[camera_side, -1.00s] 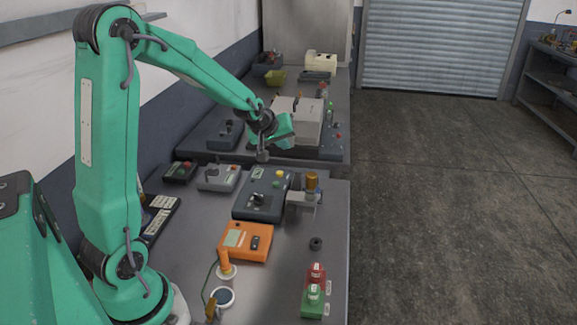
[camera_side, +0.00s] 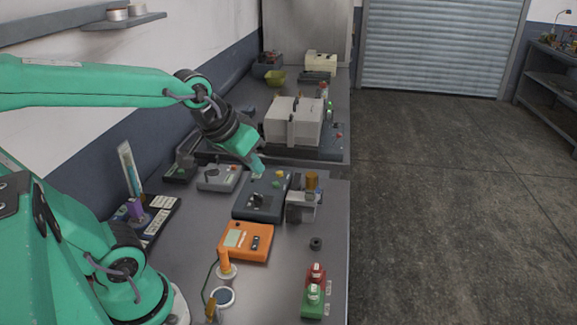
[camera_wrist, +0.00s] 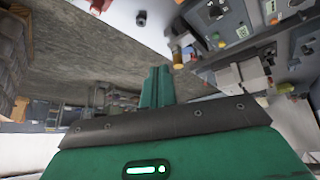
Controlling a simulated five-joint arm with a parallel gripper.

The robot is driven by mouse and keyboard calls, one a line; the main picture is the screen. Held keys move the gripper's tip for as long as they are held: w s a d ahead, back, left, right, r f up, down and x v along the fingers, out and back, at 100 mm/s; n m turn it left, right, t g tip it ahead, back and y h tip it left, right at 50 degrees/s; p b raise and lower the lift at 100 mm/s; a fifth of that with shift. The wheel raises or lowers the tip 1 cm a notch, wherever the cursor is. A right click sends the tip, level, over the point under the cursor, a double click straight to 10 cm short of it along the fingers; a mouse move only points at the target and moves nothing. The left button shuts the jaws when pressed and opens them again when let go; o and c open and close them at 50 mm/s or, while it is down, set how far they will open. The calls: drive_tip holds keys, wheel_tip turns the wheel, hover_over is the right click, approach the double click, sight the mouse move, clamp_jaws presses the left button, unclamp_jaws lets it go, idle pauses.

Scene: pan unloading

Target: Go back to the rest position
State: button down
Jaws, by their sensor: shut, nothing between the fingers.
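My green gripper (camera_side: 258,170) hangs in the side view above the far end of the near bench, over the dark control box (camera_side: 262,205). It points down and to the right and holds nothing. In the wrist view my gripper's two green fingers (camera_wrist: 156,82) lie together, shut, with nothing between them. My upper arm is folded low and back at the left of the side view.
An orange box (camera_side: 245,241), a metal fixture with an amber cylinder (camera_side: 311,180) and red and green blocks (camera_side: 314,288) stand on the near bench (camera_side: 300,265). A pale grey box (camera_side: 293,122) stands on the far bench. Open floor lies right.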

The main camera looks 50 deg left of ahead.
drive_tip(key=s+d+m, duration=0.2)
drive_tip(key=s, duration=0.4)
drive_tip(key=shift+d+f+g+h, duration=0.15)
drive_tip(key=shift+g+h, duration=0.15)
drive_tip(key=c, duration=2.1)
unclamp_jaws()
